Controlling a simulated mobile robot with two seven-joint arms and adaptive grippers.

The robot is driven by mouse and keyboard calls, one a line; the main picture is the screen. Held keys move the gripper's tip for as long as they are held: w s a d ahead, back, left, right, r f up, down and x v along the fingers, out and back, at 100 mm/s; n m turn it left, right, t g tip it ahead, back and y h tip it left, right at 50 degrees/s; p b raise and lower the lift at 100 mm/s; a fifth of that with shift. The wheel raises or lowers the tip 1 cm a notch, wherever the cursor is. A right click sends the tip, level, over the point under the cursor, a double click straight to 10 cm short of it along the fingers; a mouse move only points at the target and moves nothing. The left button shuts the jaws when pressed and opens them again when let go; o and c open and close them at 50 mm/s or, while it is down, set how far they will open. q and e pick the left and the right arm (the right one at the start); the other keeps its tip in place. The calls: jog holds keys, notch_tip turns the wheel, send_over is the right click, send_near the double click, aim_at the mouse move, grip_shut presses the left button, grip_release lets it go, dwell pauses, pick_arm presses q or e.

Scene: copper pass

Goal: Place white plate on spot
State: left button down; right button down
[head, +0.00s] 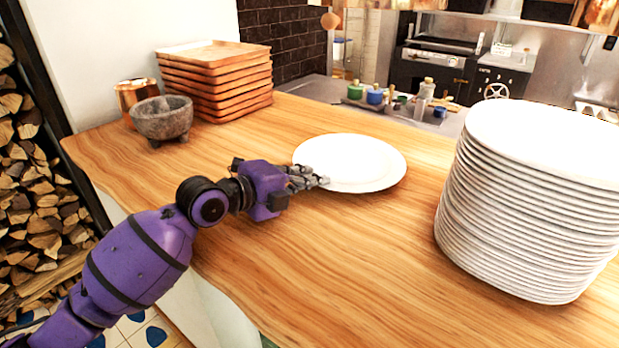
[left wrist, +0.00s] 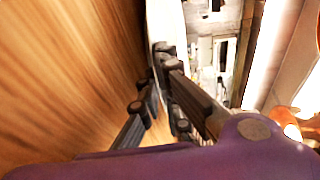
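A round white plate (head: 350,160) shows near the middle of the counter in the head view. A second pale rim shows along its right and lower edge; I cannot tell whether this is its own rim or another disc beneath. My left gripper (head: 318,180) is at the plate's near left edge. In the left wrist view the plate (left wrist: 170,22) shows edge-on as a white strip, with fingers of the left gripper (left wrist: 154,100) on both sides, closed about its rim. Any clearance under the plate is unclear. No separate spot marking shows. My right gripper is out of view.
A tall stack of white plates (head: 530,205) stands at the right. Wooden trays (head: 215,80), a grey stone bowl (head: 162,118) and a copper pot (head: 133,97) stand at the back left. The wooden counter (head: 340,260) is bare in front. Small coloured containers (head: 375,96) stand beyond it.

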pick_arm(q)
jog(key=shift+r, duration=0.25)
jog(key=shift+f, duration=0.15)
jog(key=c, duration=2.3)
grip_release()
jog(key=shift+f, duration=0.2)
jog(key=o, duration=0.3)
jog(key=shift+r, duration=0.1)
